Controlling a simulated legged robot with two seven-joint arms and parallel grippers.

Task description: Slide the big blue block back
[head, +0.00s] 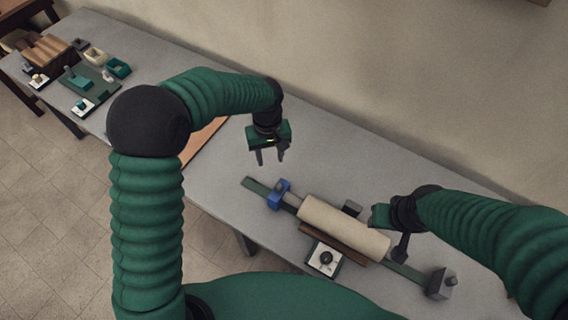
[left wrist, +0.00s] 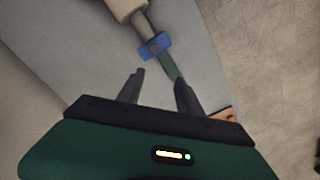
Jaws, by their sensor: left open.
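The big blue block (head: 279,194) sits on a green rail (head: 254,186), near the rail's left end. A grey rod runs from the block into a cream roll (head: 343,227). My left gripper (head: 270,158) is open and empty, above the table behind the block and apart from it. In the left wrist view, the blue block (left wrist: 154,46) lies beyond the open fingertips (left wrist: 160,80). My right gripper (head: 390,228) is by the roll's right end; its jaws are not clear, and I cannot tell whether it touches anything.
A grey end block (head: 440,284) stands at the rail's right end. A white plate with a black knob (head: 325,259) is in front of the roll. An orange-brown board (head: 204,140) lies left, partly behind my left arm. Trays and small items stand far left. The table (head: 340,150) is clear along the wall.

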